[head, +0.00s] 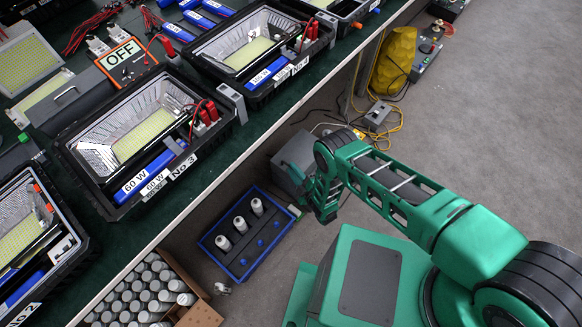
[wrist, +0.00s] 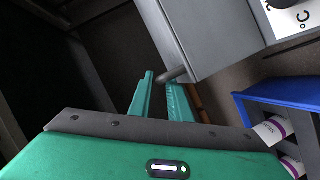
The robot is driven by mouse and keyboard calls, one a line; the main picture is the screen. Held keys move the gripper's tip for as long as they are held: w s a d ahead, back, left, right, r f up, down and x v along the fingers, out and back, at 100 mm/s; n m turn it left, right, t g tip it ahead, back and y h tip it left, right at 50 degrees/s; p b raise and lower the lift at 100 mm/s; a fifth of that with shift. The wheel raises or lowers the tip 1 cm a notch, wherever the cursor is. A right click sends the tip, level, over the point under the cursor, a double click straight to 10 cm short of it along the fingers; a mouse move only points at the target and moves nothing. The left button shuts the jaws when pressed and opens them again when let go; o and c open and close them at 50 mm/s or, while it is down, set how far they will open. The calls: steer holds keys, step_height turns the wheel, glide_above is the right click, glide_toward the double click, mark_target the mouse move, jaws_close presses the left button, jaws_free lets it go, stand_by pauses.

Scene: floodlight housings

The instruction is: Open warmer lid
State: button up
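The warmer is a grey box (head: 294,158) on the floor beneath the edge of the long bench in the head view. In the wrist view its grey body (wrist: 210,35) fills the upper right, with a dial marked °C (wrist: 292,8) at the corner. A short grey handle (wrist: 175,75) sticks out from its lower left edge. The lid looks shut, though its seam is not clear. My green gripper (head: 325,207) is beside the warmer. In the wrist view my gripper (wrist: 160,82) has a narrow gap between its fingers, and the handle's end is close to the fingertips; contact cannot be told.
A blue rack (head: 216,247) with several white bottles stands left of the warmer. A cardboard box (head: 190,278) of bottles is further left. The bench (head: 225,162) carrying floodlight housings overhangs nearby. Cables (head: 385,135) lie behind the gripper. Grey floor at right is clear.

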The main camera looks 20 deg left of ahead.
steer(key=shift+x, duration=1.25)
steer(key=shift+c, duration=0.7)
jaws_close()
